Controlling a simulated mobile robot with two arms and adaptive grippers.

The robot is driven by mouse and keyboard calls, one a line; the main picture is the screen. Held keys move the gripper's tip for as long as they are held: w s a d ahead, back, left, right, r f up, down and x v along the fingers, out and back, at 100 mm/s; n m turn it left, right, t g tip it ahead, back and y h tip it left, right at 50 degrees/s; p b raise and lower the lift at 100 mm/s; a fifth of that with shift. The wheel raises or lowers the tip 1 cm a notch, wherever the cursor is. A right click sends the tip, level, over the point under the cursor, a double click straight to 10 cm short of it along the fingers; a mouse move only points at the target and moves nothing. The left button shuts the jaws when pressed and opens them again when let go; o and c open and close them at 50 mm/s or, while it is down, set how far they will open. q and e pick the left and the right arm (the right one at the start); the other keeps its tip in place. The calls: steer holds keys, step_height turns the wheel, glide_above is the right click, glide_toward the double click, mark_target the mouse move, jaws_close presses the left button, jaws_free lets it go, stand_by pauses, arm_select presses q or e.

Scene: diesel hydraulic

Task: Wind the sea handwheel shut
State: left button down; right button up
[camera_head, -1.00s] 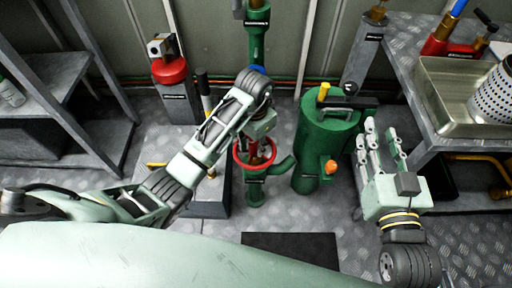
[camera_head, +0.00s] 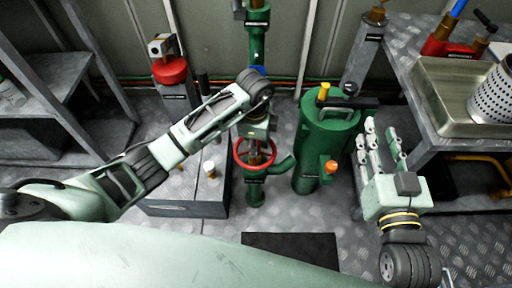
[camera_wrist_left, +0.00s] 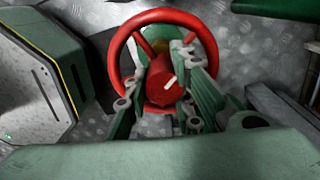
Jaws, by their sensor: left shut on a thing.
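The red handwheel (camera_head: 238,153) sits on a green valve pipe in the middle of the head view, below my left wrist. My left gripper (camera_head: 257,143) reaches down over it, its fingers partly hidden in that view. In the left wrist view the wheel's rim (camera_wrist_left: 118,52) and spokes show ahead of the gripper (camera_wrist_left: 165,92). The fingers are closed on the wheel's red hub (camera_wrist_left: 158,68), with one on each side. A small pale mark shows on the hub. My right gripper (camera_head: 381,136) is open and empty, right of the green tank.
A green tank (camera_head: 325,140) with an orange knob (camera_head: 331,167) stands right of the wheel. A grey box (camera_head: 190,207) stands left. A bench with a metal tray (camera_head: 447,127) is at right, a shelf (camera_head: 60,75) at left. A dark mat (camera_head: 290,248) lies in front.

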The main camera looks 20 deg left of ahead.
arm_select(q)
steer(key=m, duration=0.5)
steer(key=shift+w+a+f+m, duration=0.1)
steer(key=shift+a+f+m, duration=0.2)
steer(key=shift+a, duration=0.1)
steer(key=m, duration=0.2)
steer(key=shift+d+m, duration=0.1)
steer(key=shift+m, duration=0.3)
steer(key=c, duration=1.6)
jaws_free()
steer(key=shift+d, duration=0.15)
steer(key=shift+c, duration=0.2)
steer(key=shift+f, duration=0.1)
